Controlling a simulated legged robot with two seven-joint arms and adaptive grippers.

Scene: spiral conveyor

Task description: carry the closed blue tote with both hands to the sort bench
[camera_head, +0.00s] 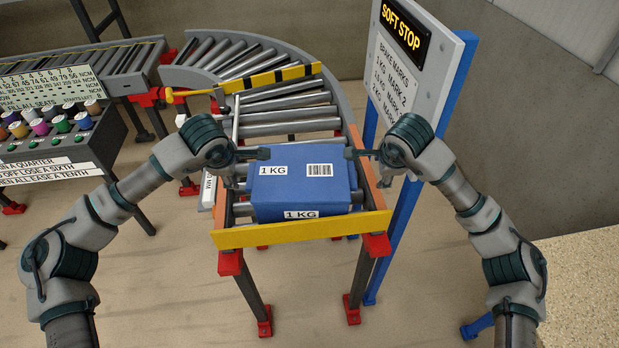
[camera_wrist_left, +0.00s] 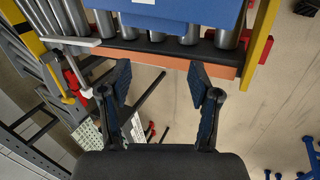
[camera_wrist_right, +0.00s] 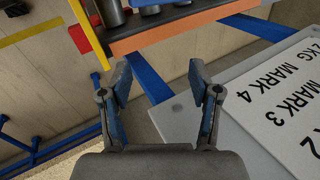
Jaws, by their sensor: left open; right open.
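The closed blue tote (camera_head: 300,188), with white "1 KG" labels and a barcode, sits on the rollers at the conveyor's near end, behind a yellow end bar (camera_head: 300,230). My left gripper (camera_head: 248,166) is open at the tote's left side; its empty fingers point toward the side rail in the left wrist view (camera_wrist_left: 160,76), with the tote (camera_wrist_left: 185,10) beyond. My right gripper (camera_head: 368,166) is open at the tote's right side, its fingers empty in the right wrist view (camera_wrist_right: 160,76). I cannot identify the sort bench for sure.
The curved roller conveyor (camera_head: 290,103) runs behind, with a yellow-and-black striped bar (camera_head: 270,79) across it. A "SOFT STOP" sign board (camera_head: 415,60) on blue posts stands close to my right arm. A console (camera_head: 60,130) with coloured knobs is left. A speckled tan surface (camera_head: 585,270) lies lower right.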

